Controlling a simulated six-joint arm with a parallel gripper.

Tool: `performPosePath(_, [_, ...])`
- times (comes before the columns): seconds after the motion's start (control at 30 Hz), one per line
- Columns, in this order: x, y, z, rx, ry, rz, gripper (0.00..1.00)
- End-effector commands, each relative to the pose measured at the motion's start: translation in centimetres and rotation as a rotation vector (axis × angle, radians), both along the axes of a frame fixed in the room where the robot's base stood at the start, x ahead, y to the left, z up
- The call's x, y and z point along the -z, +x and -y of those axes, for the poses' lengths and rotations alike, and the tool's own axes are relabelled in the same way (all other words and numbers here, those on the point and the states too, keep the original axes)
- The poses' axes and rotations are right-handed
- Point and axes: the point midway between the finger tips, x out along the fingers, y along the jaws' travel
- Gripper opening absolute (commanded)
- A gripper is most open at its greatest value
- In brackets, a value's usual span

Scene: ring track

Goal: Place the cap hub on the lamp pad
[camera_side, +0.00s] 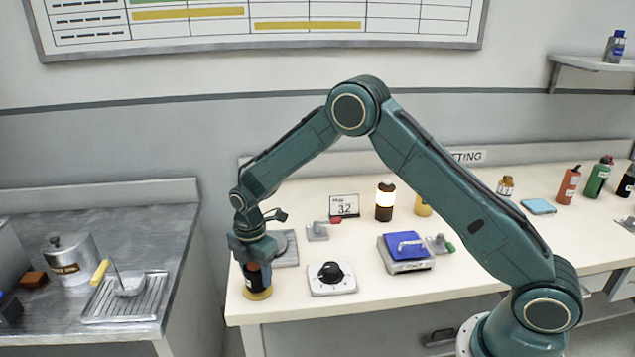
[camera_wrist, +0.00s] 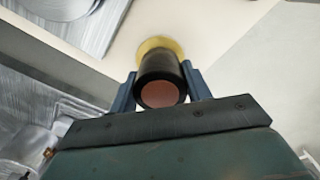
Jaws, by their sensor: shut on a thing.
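My gripper (camera_side: 257,266) is at the left end of the pale bench, pointing down and shut on a dark cylinder (camera_side: 250,277) with a reddish top, likely the cap hub. In the wrist view the cylinder (camera_wrist: 160,88) stands between the two blue fingers (camera_wrist: 160,76). A yellow disc (camera_side: 258,294), wider than the cylinder, shows at its lower end, and in the wrist view too (camera_wrist: 154,44). I cannot tell whether it belongs to the cylinder or is a pad below. A black lamp (camera_side: 385,213) with a glowing band stands further back. No pad labelled for a lamp is readable.
A white dial box (camera_side: 332,280) lies right of my gripper and a grey plate (camera_side: 287,250) behind it. A blue-topped scale (camera_side: 407,266) stands further right. The bench's left edge is close. Bottles (camera_side: 568,186) stand at the back right.

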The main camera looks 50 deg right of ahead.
Motion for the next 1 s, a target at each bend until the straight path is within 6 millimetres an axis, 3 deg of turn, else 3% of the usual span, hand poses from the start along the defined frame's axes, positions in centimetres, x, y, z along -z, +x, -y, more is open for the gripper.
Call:
performPosePath(0.13, [1.0, 0.04, 0.0, 0.0, 0.0, 0.002, 0.16])
performPosePath(0.57, [1.31, 0.05, 0.0, 0.0, 0.0, 0.002, 0.16])
performPosePath(0.6, [1.35, 0.02, 0.0, 0.0, 0.0, 0.001, 0.54])
performPosePath(0.67, [1.34, 0.02, 0.0, 0.0, 0.0, 0.001, 0.66])
performPosePath(0.7, [1.34, 0.02, 0.0, 0.0, 0.0, 0.001, 0.7])
performPosePath(1.0, [1.28, 0.02, 0.0, 0.0, 0.0, 0.001, 0.7])
